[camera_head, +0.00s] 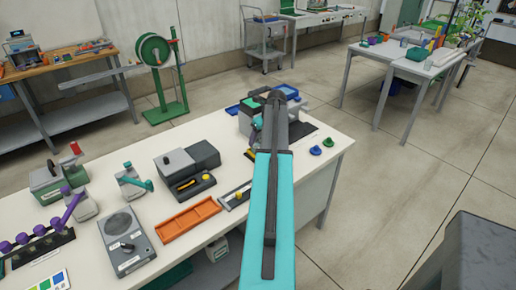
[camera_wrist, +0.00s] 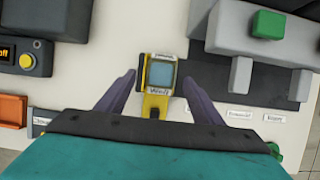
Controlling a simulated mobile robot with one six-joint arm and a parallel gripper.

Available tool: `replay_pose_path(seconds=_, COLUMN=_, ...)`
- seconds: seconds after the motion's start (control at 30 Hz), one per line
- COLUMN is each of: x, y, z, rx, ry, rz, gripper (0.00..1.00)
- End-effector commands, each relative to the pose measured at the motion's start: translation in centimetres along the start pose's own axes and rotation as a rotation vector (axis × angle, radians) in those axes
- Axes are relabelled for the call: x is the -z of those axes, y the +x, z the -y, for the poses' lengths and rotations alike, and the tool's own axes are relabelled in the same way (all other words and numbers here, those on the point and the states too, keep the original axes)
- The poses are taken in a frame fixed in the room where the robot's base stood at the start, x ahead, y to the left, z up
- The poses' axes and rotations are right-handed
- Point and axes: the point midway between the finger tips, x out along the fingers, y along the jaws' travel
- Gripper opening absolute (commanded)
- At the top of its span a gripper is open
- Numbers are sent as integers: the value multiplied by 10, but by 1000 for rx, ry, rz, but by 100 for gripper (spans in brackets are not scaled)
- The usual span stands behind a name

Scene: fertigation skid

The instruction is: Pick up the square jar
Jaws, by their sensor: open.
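In the wrist view, a small square thing with a blue-grey face (camera_wrist: 160,75) sits in a yellow and black body on the white bench top. A yellow part with a dark hole extends from it toward my gripper. I cannot tell for sure whether this is the square jar; no other clear square jar shows. My gripper (camera_wrist: 160,83) is open, with one dark finger to each side of the yellow thing and nothing held. I cannot tell how far above it the fingers are.
In the wrist view, a grey block with a green top (camera_wrist: 268,23) stands close on the right. A dark box with a yellow knob (camera_wrist: 27,61) is on the left. An orange tray (camera_head: 188,218) and a grey speaker-like box (camera_head: 125,242) lie along the bench (camera_head: 325,165).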

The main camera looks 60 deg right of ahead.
Motion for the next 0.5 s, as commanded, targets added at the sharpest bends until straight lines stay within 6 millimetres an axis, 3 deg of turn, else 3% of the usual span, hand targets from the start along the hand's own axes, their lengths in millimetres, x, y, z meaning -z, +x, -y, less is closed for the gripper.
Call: replay_pose_path(seconds=0.5, x=-2, y=43, z=4, rx=0, ry=1, rz=-1, gripper=61)
